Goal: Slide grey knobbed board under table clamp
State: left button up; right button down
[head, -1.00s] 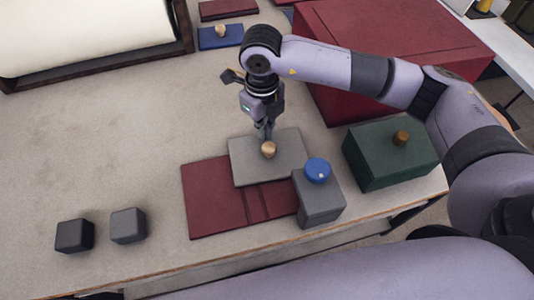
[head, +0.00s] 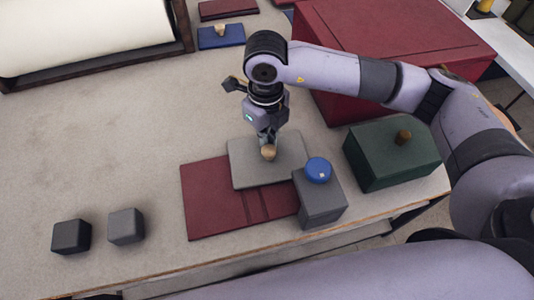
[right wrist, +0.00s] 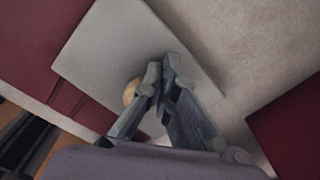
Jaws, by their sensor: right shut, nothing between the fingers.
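The grey board (head: 245,174) with a round tan knob (head: 269,154) lies partly on a dark red cover (head: 212,202). It also fills the middle of the right wrist view (right wrist: 105,58). The table clamp, a grey block (head: 320,206) with a blue knob (head: 318,169), stands at the board's right front corner and hides part of that edge. My right gripper (head: 268,144) points down just behind the tan knob. In the right wrist view its shut, empty fingertips (right wrist: 165,67) are beside the knob (right wrist: 131,92), not around it. My left gripper is not in view.
A green box (head: 388,162) with a brown knob stands right of the clamp, and a large red box (head: 390,50) behind it. Dark (head: 72,237) and grey (head: 127,226) cubes sit at left front. A blue board (head: 220,38) lies at the back. The left middle table is clear.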

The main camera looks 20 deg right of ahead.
aim_at(271, 152)
jog(key=shift+s, duration=0.35)
jog(key=shift+s+b, duration=0.75)
jog(key=shift+s, duration=0.65)
jog(key=shift+s, duration=0.1)
jog(key=shift+s+b, duration=0.8)
jog(key=shift+s, duration=0.6)
jog(key=shift+s, duration=0.1)
jog(key=shift+s, duration=0.35)
jog(key=shift+r, duration=0.1)
notch_tip(271, 152, up, 7)
jog(key=w+p, duration=0.1)
jog(key=p, duration=0.2)
